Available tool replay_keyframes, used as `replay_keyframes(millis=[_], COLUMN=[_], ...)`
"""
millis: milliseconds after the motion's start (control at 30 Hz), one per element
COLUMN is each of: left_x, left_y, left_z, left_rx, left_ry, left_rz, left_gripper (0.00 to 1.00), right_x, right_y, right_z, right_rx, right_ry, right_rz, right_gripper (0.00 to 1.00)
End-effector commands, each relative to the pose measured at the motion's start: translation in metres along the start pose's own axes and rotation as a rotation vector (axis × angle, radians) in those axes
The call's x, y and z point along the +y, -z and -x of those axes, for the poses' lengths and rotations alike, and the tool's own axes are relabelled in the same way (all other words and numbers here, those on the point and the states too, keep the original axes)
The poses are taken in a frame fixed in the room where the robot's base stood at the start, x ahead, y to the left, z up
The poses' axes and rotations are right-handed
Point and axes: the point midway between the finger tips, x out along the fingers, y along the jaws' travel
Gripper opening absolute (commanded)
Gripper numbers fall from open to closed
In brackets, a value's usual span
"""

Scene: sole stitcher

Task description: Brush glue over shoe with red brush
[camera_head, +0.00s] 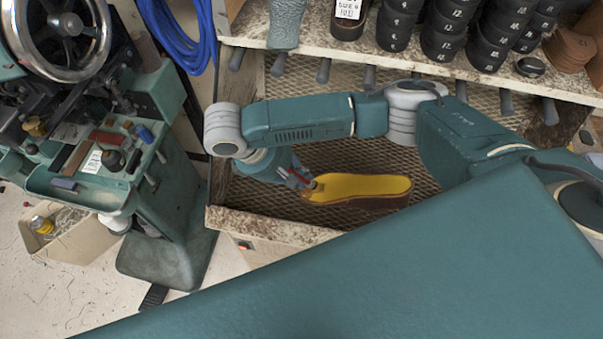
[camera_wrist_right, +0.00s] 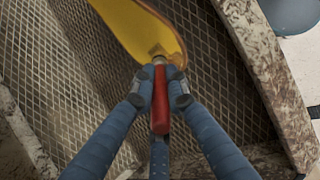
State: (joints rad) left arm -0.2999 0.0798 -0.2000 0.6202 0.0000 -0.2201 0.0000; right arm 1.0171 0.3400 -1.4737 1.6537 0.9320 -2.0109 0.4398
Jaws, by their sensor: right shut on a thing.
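The shoe (camera_head: 365,188) lies on the metal mesh of the workbench, its yellow sole surface facing up. It also shows in the right wrist view (camera_wrist_right: 133,28). My right gripper (camera_head: 303,182) is at the left end of the shoe in the head view. In the right wrist view the gripper (camera_wrist_right: 160,88) is shut on the red brush (camera_wrist_right: 160,112), with the red handle between its two fingers. The brush's tip is over the near end of the yellow surface; I cannot tell whether it touches. My left gripper is not in view.
The mesh bench has a worn raised rim (camera_head: 270,226). A shelf (camera_head: 420,68) above it bears black cylinders (camera_head: 444,40) and a dark bottle (camera_head: 348,18). A green stitching machine (camera_head: 160,190) stands at the left, with a box (camera_head: 62,236) on the floor. Open mesh surrounds the shoe.

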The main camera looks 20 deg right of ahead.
Motion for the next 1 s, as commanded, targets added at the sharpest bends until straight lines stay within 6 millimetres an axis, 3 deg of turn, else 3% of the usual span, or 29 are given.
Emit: replay_keyframes(millis=[400,800,1000], left_x=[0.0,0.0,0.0], left_y=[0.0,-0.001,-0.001], left_z=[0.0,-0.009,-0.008], left_rx=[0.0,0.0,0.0], left_ry=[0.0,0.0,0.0], left_rz=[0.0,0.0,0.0], left_gripper=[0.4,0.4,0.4], right_x=[-0.015,-0.009,-0.008], right_y=[0.028,0.047,0.046], right_z=[0.008,0.005,0.005], right_rx=[0.0,0.002,0.001], right_ry=[0.0,0.0,0.0], right_rz=[0.001,0.0,0.001], right_gripper=[0.0,0.0,0.0])
